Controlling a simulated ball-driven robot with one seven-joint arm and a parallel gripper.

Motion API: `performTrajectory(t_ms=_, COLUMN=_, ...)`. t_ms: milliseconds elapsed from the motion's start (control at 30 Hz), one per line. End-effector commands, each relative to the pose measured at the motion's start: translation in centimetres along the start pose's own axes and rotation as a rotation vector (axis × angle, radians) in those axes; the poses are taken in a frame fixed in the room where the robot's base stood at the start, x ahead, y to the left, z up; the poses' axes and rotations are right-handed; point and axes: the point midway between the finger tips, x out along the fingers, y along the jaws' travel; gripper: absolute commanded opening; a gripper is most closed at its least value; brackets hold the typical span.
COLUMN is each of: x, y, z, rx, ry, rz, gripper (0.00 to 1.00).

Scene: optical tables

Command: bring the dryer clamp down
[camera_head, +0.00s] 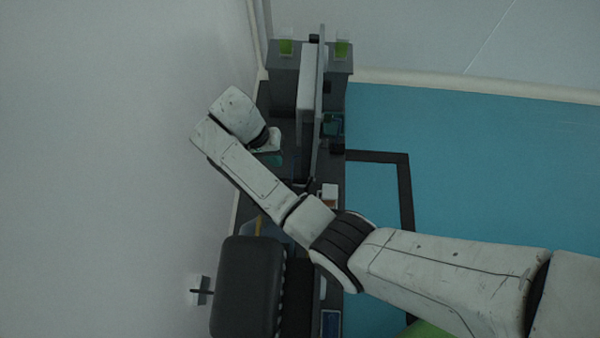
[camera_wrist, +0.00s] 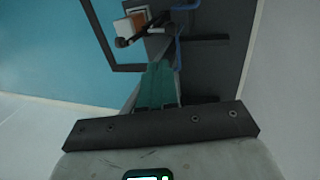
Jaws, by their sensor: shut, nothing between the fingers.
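I cannot pick out the dryer clamp with certainty in either view. In the wrist view, a dark rod with a round black end (camera_wrist: 122,42) lies beside a white and orange block (camera_wrist: 133,25); I cannot tell whether it belongs to the clamp. The block also shows in the head view (camera_head: 329,194), partly behind my arm. My gripper (camera_wrist: 158,80) has teal fingers, shut together with nothing between them. In the head view, my gripper (camera_head: 271,160) is over the dark bench, left of a tall upright panel (camera_head: 309,95). Much of the bench is hidden by my arm.
A black padded block (camera_head: 247,285) is at the near end. A dark frame (camera_head: 405,190) stands out over the open blue floor (camera_head: 480,170). A wall runs along the left.

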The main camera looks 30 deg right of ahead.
Motion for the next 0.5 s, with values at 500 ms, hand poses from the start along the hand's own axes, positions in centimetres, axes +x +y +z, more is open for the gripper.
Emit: performTrajectory(t_ms=500, x=2.0, y=0.0, z=0.0, rx=0.001, ry=-0.002, rz=0.002, gripper=0.0)
